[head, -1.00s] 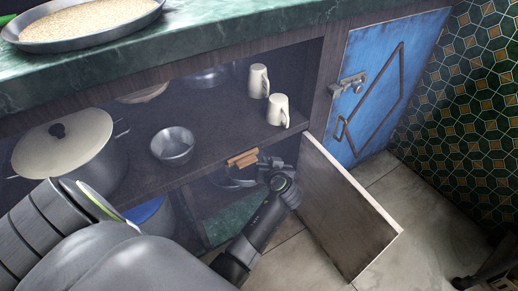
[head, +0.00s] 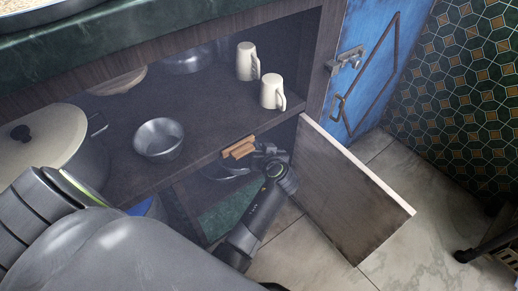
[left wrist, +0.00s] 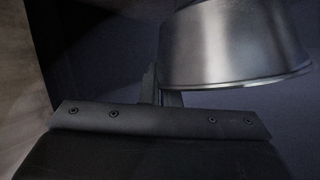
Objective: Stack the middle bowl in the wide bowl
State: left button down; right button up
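A small metal bowl (head: 158,140) stands upright on the cabinet shelf. A larger metal bowl (head: 188,59) stands farther back, partly hidden under the counter. My left gripper (head: 268,150) is at the lower opening, beside the open door. In the head view, another metal bowl (head: 228,172) shows partly just left of it, largely hidden. In the left wrist view a metal bowl (left wrist: 235,45) is close up, its rim lying at the fingers (left wrist: 163,92). The fingers look close together on the bowl's rim; the contact is partly hidden. My right gripper is out of view.
Two white mugs (head: 247,62) stand at the shelf's right. A lidded pot (head: 45,145) fills the left. A wooden piece (head: 238,148) is at the shelf's front edge. The open door (head: 350,195) stands close right of my arm.

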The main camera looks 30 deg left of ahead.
pick_arm(q)
jog(key=shift+f+b, duration=0.6)
jog(key=shift+f, duration=0.1)
jog(key=c, duration=1.7)
grip_release()
jog(key=shift+r, duration=0.1)
